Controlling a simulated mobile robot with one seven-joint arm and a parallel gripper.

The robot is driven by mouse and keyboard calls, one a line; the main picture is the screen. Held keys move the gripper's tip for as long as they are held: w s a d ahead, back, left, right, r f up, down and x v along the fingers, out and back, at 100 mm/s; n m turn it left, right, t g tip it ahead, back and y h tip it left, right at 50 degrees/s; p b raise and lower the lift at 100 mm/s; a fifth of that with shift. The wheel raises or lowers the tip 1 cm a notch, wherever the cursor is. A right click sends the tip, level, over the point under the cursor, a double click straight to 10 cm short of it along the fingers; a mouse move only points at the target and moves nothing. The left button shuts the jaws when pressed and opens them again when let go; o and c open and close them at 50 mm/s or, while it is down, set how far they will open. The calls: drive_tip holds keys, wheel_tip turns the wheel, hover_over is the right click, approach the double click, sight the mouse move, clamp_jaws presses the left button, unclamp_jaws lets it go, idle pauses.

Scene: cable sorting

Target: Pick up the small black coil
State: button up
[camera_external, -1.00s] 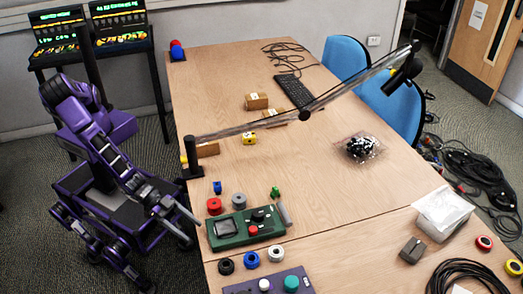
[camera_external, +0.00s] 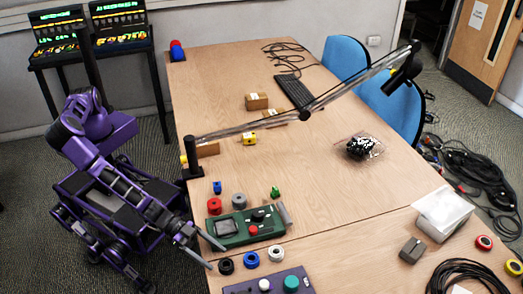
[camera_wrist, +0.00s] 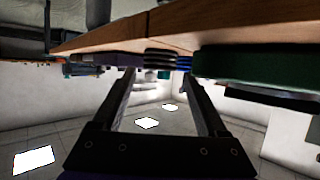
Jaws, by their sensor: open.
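The small black coil (camera_external: 225,266) lies flat on the table near its left edge, at the left end of a short row with a blue coil (camera_external: 251,260) and a white coil (camera_external: 276,253). My gripper (camera_external: 214,255) is open and empty at the table's edge, with its two fingers spread and pointing toward the black coil. The wrist view is upside down; there the black coil (camera_wrist: 160,57) shows ahead, between the fingertips, with the blue coil (camera_wrist: 185,63) beside it. I see no contact.
A green device (camera_external: 238,229) sits just behind the coils, and a purple panel (camera_external: 268,283) with buttons lies in front. A red coil (camera_external: 214,206) and a grey coil (camera_external: 239,200) stand beyond the green device.

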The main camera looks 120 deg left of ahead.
sight(227, 265)
drive_tip(key=shift+r+b+x, duration=0.15)
drive_tip(key=shift+x, duration=1.3)
drive_tip(key=shift+r+b+x, duration=0.15)
drive_tip(key=shift+x, duration=1.3)
drive_tip(key=shift+w, duration=0.1)
drive_tip(key=shift+c, duration=0.2)
